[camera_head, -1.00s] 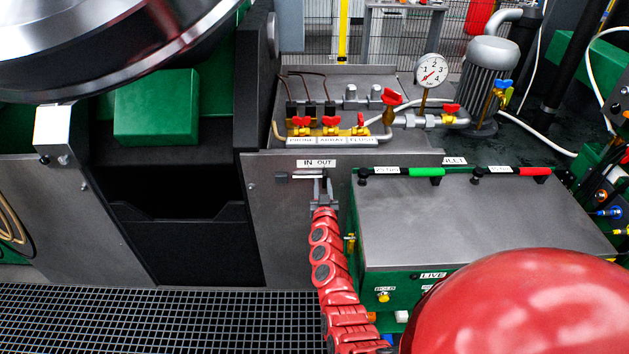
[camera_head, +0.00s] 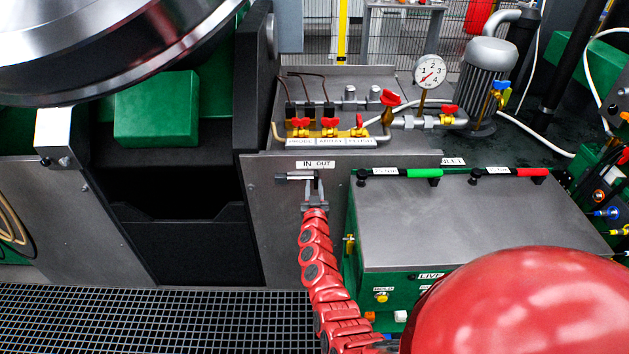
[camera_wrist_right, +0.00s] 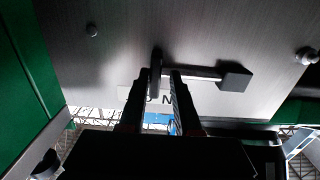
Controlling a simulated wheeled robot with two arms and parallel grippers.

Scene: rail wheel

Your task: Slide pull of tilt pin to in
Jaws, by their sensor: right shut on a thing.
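The tilt pin sits on the grey steel panel below the "IN OUT" label (camera_head: 315,163). Its dark block (camera_head: 280,177) is at the left, with a pale rod (camera_head: 298,177) running right to the dark pull. My right gripper (camera_head: 315,196) reaches up to the pull from below, and its fingers partly hide it. In the right wrist view the pull (camera_wrist_right: 156,68) shows as a dark bar at the fingertips of my right gripper (camera_wrist_right: 165,80), which is shut on it. The rod (camera_wrist_right: 195,73) and block (camera_wrist_right: 235,76) lie to its right there. My left gripper is not in view.
A green cabinet with a grey lid (camera_head: 430,220) stands close right of my right arm. Red-handled valves (camera_head: 328,125) and a gauge (camera_head: 430,72) are on the bench above the panel. Left is a dark open recess (camera_head: 185,235). The floor is grating (camera_head: 150,318).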

